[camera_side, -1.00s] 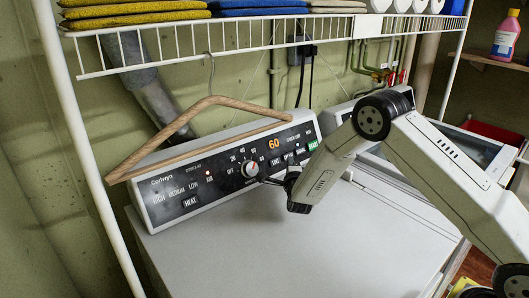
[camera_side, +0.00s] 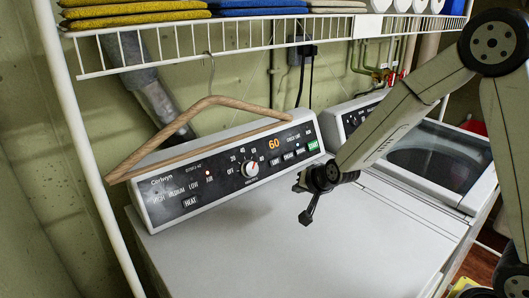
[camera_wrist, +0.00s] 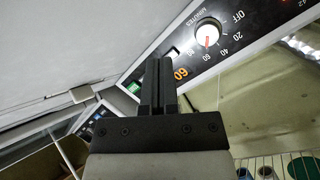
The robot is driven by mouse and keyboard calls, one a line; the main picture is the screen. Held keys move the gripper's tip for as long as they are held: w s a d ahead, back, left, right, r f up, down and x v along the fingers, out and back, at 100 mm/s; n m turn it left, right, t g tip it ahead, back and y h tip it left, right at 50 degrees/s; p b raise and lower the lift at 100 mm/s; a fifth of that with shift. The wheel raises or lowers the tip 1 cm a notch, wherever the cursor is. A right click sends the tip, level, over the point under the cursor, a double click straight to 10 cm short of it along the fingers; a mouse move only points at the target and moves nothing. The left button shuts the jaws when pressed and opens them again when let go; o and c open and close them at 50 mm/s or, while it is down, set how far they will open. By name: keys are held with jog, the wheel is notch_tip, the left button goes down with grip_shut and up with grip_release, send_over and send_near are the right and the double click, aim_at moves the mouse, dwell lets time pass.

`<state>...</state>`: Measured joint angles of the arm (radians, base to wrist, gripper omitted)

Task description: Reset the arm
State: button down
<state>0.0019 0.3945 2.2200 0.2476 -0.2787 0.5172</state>
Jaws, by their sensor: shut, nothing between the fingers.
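My gripper (camera_side: 307,217) is shut and empty. It hangs above the white dryer top, in front of the right part of the control panel, pointing down and clear of it. In the wrist view its dark fingers (camera_wrist: 158,82) lie together, with the panel behind them. The dryer's black control panel (camera_side: 222,177) has a white dial with a red mark (camera_side: 250,169) and a lit orange 60 (camera_side: 274,144). A green button (camera_side: 313,146) is at the panel's right end. The dial and the orange 60 also show in the wrist view, upside down.
A wooden hanger (camera_side: 150,154) hangs from the wire shelf (camera_side: 180,46) in front of the panel's upper edge. A white shelf post (camera_side: 75,140) stands at the left. A washer with a dark lid (camera_side: 435,165) is at the right. The dryer top (camera_side: 250,245) is bare.

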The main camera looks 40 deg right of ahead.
jog(key=s+a+n+g+y, duration=0.1)
jog(key=s+n+g, duration=0.5)
jog(key=s, duration=1.3)
jog(key=n, duration=0.3)
jog(key=shift+a+f+g, duration=0.15)
jog(key=shift+g, duration=0.15)
